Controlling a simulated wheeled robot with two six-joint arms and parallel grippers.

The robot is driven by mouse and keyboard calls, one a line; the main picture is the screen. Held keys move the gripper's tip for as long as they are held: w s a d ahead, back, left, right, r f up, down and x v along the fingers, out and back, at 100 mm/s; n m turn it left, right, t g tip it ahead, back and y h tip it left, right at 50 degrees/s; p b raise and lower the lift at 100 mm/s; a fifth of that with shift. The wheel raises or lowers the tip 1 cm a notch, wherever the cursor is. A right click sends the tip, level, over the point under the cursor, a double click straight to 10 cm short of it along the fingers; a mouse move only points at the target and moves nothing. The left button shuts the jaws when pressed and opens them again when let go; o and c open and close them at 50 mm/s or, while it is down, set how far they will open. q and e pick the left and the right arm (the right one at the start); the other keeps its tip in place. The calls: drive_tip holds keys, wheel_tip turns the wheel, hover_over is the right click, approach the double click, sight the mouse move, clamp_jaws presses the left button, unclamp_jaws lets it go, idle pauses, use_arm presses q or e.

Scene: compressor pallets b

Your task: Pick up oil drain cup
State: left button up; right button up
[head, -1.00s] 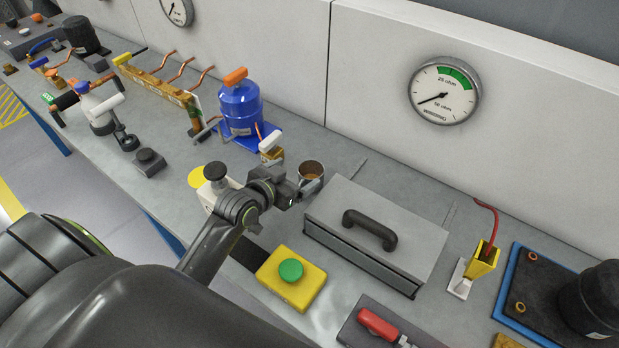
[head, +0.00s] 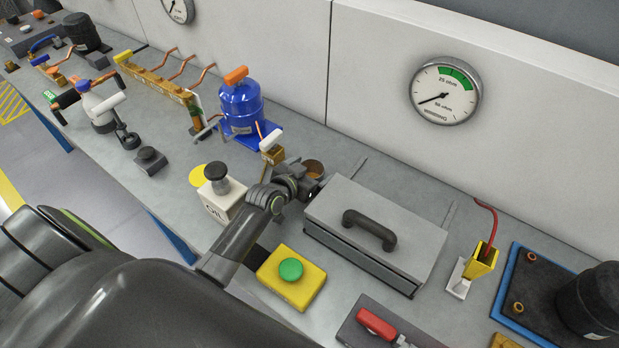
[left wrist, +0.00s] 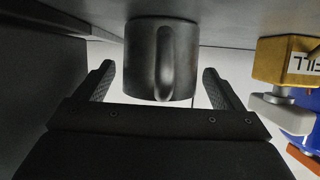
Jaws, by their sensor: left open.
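The oil drain cup (head: 314,168) is a small metal cup with brown inside, standing on the bench just left of the grey lidded box. My left gripper (head: 308,184) is at the near side of the cup and partly hides it. In the left wrist view the dark metallic cup (left wrist: 146,62) shows with its handle facing the camera. The two fingers of my left gripper (left wrist: 156,88) are open, one on each side of the cup, with a gap on both sides. My right gripper is not in view.
The grey box (head: 355,225) with a black handle stands close right of the cup. A white oil container (head: 222,200), a yellow block with a green button (head: 291,278) and a brass valve (head: 272,150) are nearby. A blue tank (head: 241,108) stands behind left.

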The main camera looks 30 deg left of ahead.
use_arm(q)
drive_tip(key=c, duration=1.1)
drive_tip(key=shift+w, duration=0.1)
